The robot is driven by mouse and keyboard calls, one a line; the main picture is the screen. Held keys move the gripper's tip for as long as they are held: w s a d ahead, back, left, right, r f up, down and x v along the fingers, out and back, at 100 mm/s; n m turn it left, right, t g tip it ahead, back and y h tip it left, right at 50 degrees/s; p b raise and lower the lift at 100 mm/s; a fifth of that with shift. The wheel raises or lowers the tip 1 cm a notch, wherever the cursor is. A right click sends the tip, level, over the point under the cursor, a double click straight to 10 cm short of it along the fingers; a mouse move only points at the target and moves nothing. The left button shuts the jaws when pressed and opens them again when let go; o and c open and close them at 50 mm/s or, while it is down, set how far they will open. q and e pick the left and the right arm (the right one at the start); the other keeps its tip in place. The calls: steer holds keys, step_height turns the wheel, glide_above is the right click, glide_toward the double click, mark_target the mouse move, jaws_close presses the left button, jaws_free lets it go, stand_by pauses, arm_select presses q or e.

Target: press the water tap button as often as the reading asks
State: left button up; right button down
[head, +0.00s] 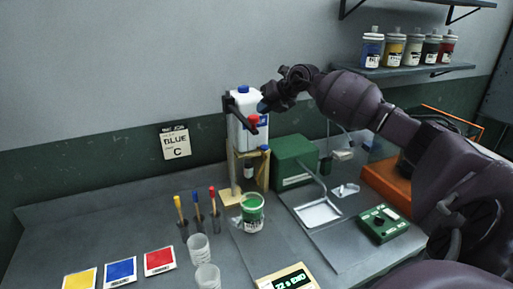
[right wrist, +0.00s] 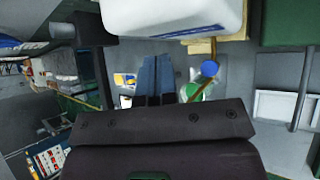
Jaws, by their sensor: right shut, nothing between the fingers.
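A white water jug (head: 246,132) with a blue cap stands on a wooden stand (head: 232,190). It also shows at the top of the right wrist view (right wrist: 170,16). A red knob (head: 252,119) sits at the jug's front; I cannot tell if it is the tap button. A blue round part (right wrist: 209,69) shows below the jug in the right wrist view. My right gripper (head: 263,106) is shut and empty beside the jug, close to the knob; contact cannot be told. A display (head: 288,280) seems to read "22 s END". My left gripper is not in view.
A green-and-white tub (head: 251,214) stands before the stand. Clear cups (head: 199,248), colour cards (head: 121,271) and brushes (head: 197,213) are to the left. A green box (head: 294,163), a tray (head: 318,214) and a green control box (head: 379,222) lie right. A wall sign (head: 175,142) reads "BLUE C".

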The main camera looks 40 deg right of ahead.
steer(key=b, duration=0.4)
glide_above(266, 146)
steer(key=shift+g, duration=0.3)
step_height(266, 146, down, 8)
steer(key=shift+r, duration=0.1)
steer(key=shift+f+b, duration=0.35)
steer(key=shift+f, duration=0.45)
stand_by(0.9)
steer(key=shift+f, duration=0.1)
stand_by(0.6)
